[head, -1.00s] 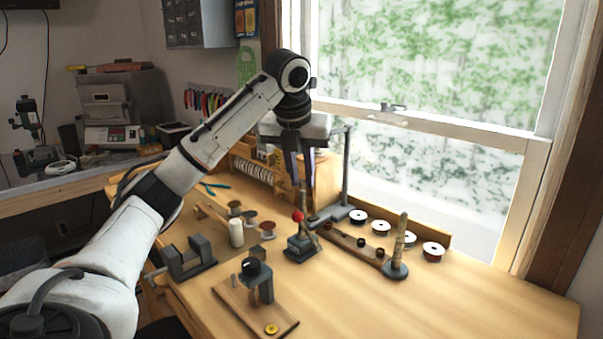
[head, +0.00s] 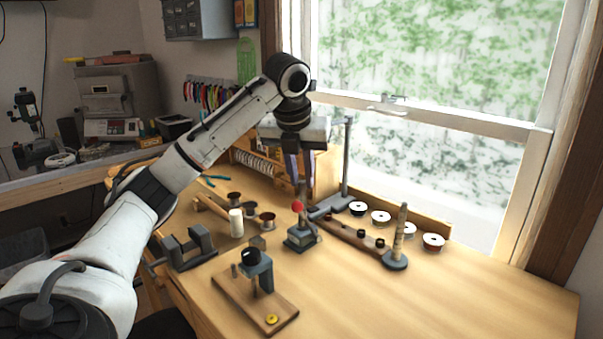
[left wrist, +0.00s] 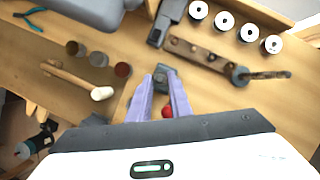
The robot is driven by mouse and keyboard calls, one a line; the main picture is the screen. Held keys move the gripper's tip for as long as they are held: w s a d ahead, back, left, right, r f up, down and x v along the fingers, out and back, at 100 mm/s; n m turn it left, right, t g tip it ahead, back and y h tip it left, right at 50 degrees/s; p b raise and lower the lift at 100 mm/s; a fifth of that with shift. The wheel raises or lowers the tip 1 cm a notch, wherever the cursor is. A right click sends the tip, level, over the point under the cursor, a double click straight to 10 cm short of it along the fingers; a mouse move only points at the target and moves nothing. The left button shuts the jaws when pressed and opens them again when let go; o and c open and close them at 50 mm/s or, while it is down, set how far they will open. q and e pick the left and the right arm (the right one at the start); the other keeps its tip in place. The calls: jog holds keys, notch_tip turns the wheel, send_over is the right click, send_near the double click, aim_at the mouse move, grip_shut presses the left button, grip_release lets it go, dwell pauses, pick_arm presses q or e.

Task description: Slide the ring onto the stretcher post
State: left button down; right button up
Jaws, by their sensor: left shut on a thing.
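My left gripper (head: 298,183) points down above the ring stretcher (head: 301,239), a small grey block with a red-knobbed lever. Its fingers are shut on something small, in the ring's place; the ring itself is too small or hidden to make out. The left wrist view shows the pale purple fingers (left wrist: 168,84) in front of the stretcher's grey body, with the red knob (left wrist: 168,112) between them. The post is mostly hidden by the fingers, and I cannot tell whether the ring touches it. My right gripper is out of view.
A tapered mandrel (head: 401,228) stands upright at the right, beside a wooden strip and several wire spools. A grey stand (head: 345,170) rises close behind the gripper. A clamp on a wooden board (head: 243,303), a vise (head: 188,250) and a mallet (head: 236,222) lie nearer. The right bench is clear.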

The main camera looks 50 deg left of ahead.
pick_arm(q)
jog(key=shift+f, duration=0.15)
jog(key=c, duration=1.5)
grip_release()
jog(key=shift+c, duration=0.2)
jog(key=v, duration=1)
jog(key=shift+p, duration=0.35)
jog(key=shift+s, duration=0.1)
